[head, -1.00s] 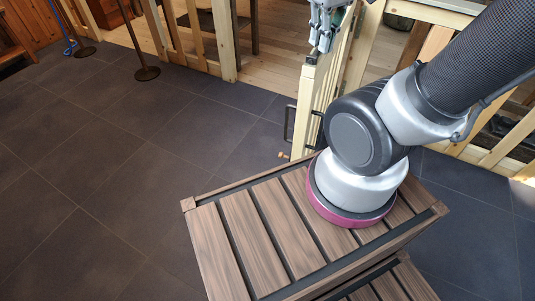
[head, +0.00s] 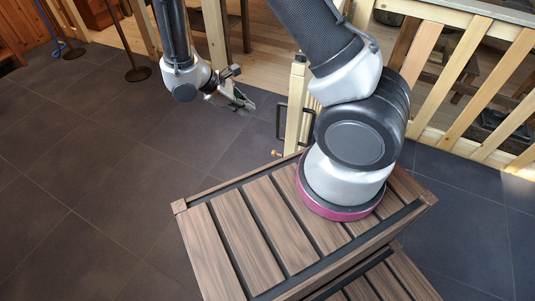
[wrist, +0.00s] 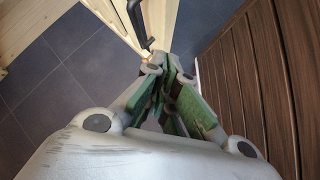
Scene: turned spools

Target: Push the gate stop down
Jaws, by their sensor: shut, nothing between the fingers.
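The gate (head: 293,118) is pale wood and shows nearly edge-on in the head view, with black handles (head: 281,122) on its sides. A small orange-brown peg, which looks like the gate stop (head: 277,153), sticks out low on the gate, just beyond the deck of my base. My gripper (head: 248,107) is shut and empty, left of the gate and apart from it in the head view. In the wrist view the closed fingertips (wrist: 165,70) point toward the gate's lower end. The black handle (wrist: 140,25) is ahead of them, and a small orange bit beside the tips may be the stop, partly hidden.
Dark floor tiles (head: 100,180) lie open to the left. A pale wooden fence (head: 470,80) runs along the right. Two dark post stands (head: 138,73) are at the far left. The brown slatted deck fills the near middle.

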